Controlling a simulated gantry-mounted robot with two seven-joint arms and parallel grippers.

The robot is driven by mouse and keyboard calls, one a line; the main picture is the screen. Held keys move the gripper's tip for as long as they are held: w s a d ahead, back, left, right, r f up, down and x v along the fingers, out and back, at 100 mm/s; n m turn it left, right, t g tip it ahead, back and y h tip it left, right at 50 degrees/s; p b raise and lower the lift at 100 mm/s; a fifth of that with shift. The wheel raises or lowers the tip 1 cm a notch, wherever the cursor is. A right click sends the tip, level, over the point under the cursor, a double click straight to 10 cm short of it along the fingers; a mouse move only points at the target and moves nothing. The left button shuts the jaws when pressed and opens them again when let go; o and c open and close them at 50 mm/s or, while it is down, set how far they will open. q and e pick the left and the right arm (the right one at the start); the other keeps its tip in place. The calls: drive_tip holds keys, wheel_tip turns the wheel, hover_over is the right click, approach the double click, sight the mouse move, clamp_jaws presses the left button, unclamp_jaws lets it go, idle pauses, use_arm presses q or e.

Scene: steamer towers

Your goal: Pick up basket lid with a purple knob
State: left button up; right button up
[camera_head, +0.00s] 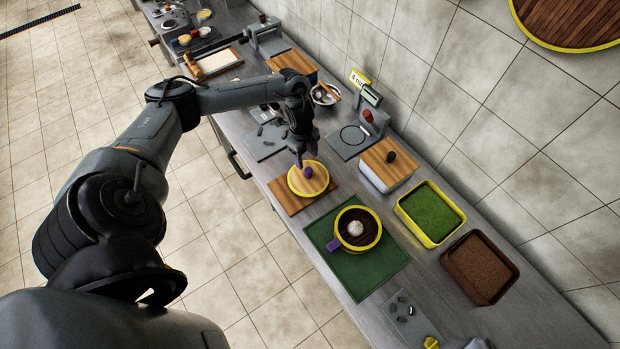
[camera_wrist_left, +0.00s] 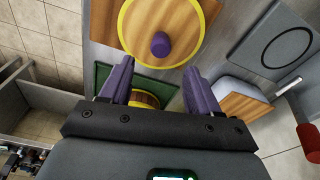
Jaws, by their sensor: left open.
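The basket lid (camera_head: 297,182) is a round wooden disc with a yellow rim. It lies on a wooden board (camera_head: 286,199) on the metal counter. Its purple knob (camera_head: 308,172) stands at the middle; the lid also shows in the left wrist view (camera_wrist_left: 188,20), with the knob (camera_wrist_left: 160,44) upright on it. My left gripper (camera_head: 299,158) is just over the far side of the lid, pointing down. In the left wrist view its purple fingers (camera_wrist_left: 158,80) are open and empty, with the knob beyond their tips. My right gripper is not in view.
A yellow-rimmed round basket (camera_head: 345,238) with a white ball in it stands on a green mat (camera_head: 320,237), in front of the lid. A white box with a wooden lid (camera_head: 392,160), a green-filled tray (camera_head: 432,211) and a brown-filled tray (camera_head: 480,266) stand along the wall.

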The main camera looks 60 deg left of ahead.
sight(308, 169)
use_arm(q)
drive_tip(key=shift+w+d+f+p, duration=0.1)
drive_tip(key=shift+d+f+p, duration=0.15)
drive_tip(key=shift+f, duration=1.95)
drive_tip(key=shift+w+d+f+p, duration=0.1)
drive_tip(key=shift+d+f, duration=0.1)
drive_tip(key=shift+f, duration=2)
drive_tip(key=shift+c, duration=0.4)
clamp_jaws()
